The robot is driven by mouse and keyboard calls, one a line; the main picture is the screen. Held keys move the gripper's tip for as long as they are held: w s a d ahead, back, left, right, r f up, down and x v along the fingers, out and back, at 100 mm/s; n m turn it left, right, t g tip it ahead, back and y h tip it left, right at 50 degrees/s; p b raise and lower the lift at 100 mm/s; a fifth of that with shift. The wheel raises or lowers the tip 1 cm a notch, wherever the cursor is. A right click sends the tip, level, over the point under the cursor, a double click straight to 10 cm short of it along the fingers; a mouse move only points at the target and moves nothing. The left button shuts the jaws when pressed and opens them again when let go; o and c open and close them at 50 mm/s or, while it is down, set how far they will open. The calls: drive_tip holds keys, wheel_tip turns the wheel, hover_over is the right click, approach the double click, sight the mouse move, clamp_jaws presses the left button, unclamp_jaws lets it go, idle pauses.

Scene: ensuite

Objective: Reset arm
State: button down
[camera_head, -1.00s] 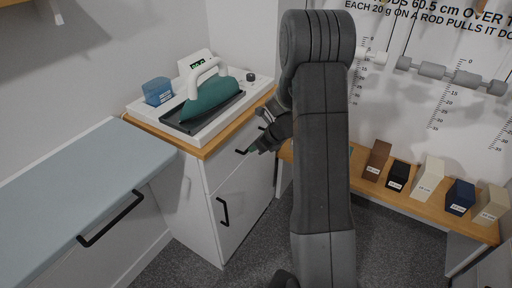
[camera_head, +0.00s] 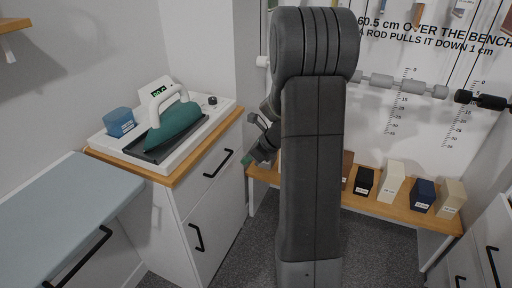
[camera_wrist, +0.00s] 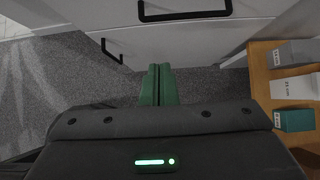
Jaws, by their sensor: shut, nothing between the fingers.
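My gripper (camera_wrist: 159,84) shows in the wrist view with its two green fingers pressed together and nothing between them. It points down over the grey carpet, in front of white drawers. In the head view my gripper (camera_head: 252,160) is partly hidden behind my dark arm, beside the right side of the white cabinet (camera_head: 205,215). My arm (camera_head: 312,170) stands upright through the middle of the head view.
A green iron-like device (camera_head: 175,125) sits on a white scale on the cabinet, beside a blue container (camera_head: 120,122). A low wooden bench (camera_head: 400,208) at right holds several labelled blocks. A blue-grey counter (camera_head: 55,215) is at left.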

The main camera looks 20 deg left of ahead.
idle(0.3)
drive_tip(key=a+r+b+x, duration=0.1)
drive_tip(key=a+x, duration=0.1)
drive_tip(key=x, duration=1.1)
drive_tip(key=shift+r, duration=0.3)
drive_tip(key=shift+r, duration=0.1)
